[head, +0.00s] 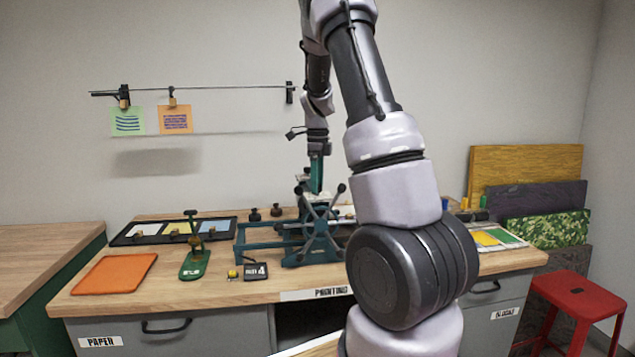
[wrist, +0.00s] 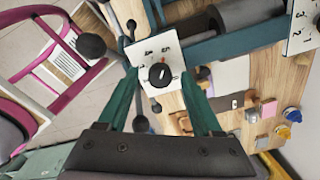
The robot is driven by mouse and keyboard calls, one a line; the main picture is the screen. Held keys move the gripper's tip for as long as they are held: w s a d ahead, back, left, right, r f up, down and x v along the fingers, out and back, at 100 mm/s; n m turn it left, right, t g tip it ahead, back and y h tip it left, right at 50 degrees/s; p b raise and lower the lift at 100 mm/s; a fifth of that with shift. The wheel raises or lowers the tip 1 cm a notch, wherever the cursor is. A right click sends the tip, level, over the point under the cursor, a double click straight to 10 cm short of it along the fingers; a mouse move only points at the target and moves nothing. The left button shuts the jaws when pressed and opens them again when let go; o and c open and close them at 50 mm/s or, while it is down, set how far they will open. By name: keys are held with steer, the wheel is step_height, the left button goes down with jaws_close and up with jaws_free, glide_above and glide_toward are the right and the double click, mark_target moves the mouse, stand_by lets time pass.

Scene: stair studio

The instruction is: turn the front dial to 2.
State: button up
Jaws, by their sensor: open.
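In the wrist view a black round dial (wrist: 160,75) with a pale pointer mark sits on a white plate (wrist: 146,57) with printed numerals, a 4 and a 5 among them. Which numeral the mark points to is too small to tell. My gripper (wrist: 158,82) is open, its two green fingers to the left and right of the dial; I cannot tell whether they touch it. A second white numbered plate (wrist: 303,27) shows at the upper right. In the head view my gripper (head: 316,174) points down over the teal press (head: 270,248); the dial cannot be made out there.
The press's spoked wheel (head: 318,228) stands close in front of my gripper. On the wooden bench (head: 222,285) are an orange mat (head: 115,273), a green tool (head: 194,264) and a black block (head: 255,271). A red stool (head: 575,293) stands at the right.

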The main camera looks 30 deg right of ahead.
jaws_close()
